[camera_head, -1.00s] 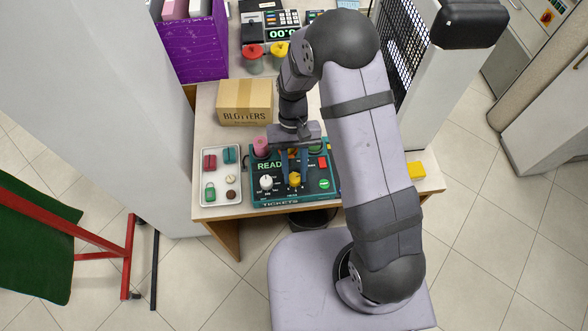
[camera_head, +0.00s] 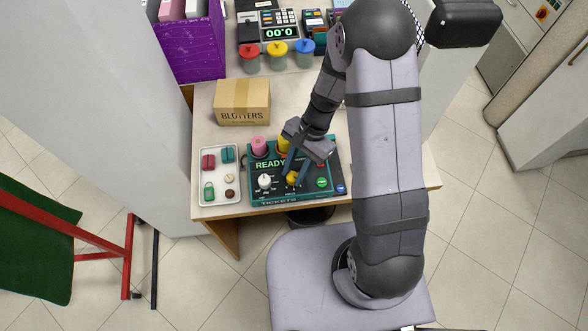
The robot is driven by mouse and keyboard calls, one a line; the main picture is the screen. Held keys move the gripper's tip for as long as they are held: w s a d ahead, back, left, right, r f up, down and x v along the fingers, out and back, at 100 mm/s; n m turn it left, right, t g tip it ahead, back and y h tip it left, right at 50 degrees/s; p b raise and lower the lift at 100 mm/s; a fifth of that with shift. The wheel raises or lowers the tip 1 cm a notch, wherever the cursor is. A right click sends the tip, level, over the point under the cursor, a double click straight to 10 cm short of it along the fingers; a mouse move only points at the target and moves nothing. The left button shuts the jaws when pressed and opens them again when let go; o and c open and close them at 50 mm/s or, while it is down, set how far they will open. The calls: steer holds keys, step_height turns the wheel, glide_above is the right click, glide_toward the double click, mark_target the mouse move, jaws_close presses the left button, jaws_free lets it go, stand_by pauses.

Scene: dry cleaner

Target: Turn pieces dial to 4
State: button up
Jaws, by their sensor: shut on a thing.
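The ticket machine (camera_head: 254,193) is a dark green box marked TICKETS on the table, with a READY display (camera_head: 269,164). A yellow dial (camera_head: 292,178) sits at its lower middle. A white dial (camera_head: 264,181) stands to its left. My gripper (camera_head: 293,172) comes down from the upper right, its blue fingers shut around the yellow dial. The fingers are turned at a slant to the panel. The dial's pointer and the small marks around it are partly hidden or too small to read, so I cannot tell its setting.
A white tray (camera_head: 208,195) with several small items lies left of the machine. A BLOTTERS box (camera_head: 243,101) stands behind. Red, yellow and blue-lidded jars (camera_head: 278,58) stand farther back. Pink and yellow rolls (camera_head: 259,145) stand on the machine's back edge, close to my gripper.

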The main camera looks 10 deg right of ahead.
steer(key=shift+r+m+t, duration=0.1)
steer(key=shift+m+t, duration=0.2)
steer(key=shift+m, duration=0.3)
steer(key=o, duration=1.1)
steer(key=shift+c, duration=0.2)
steer(key=b+v, duration=0.1)
steer(key=v, duration=0.6)
steer(key=shift+d+r, duration=0.1)
